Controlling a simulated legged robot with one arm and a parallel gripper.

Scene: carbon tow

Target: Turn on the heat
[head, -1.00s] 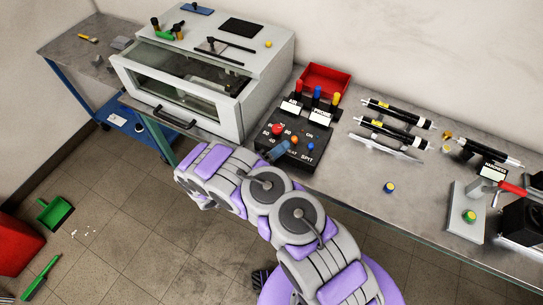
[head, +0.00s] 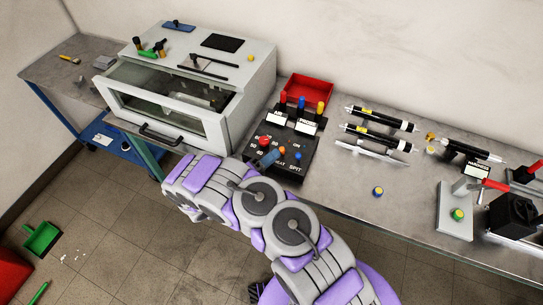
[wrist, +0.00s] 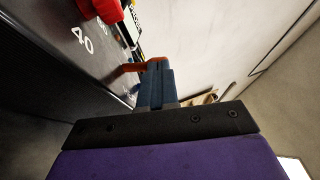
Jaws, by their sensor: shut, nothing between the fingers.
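A black control box (head: 290,172) stands on the bench. It carries a red round knob (head: 264,141) with numbers around it, an orange switch (head: 281,151) above a partly hidden label ending in "EAT", and a blue button (head: 298,156) near "SPIT". My gripper (head: 268,158) has blue fingers, shut and empty, just left of the orange switch. In the wrist view the fingers (wrist: 156,84) point at the panel, with the orange switch (wrist: 128,70) by their tips; contact cannot be told. The red knob (wrist: 98,8) and a "40" show there too.
A grey oven-like cabinet (head: 216,134) with a glass front stands left of the box. A red tray (head: 308,90) is behind it. Black cylinders (head: 380,118) lie to the right on the bench (head: 335,195). Free bench surface lies right of the box.

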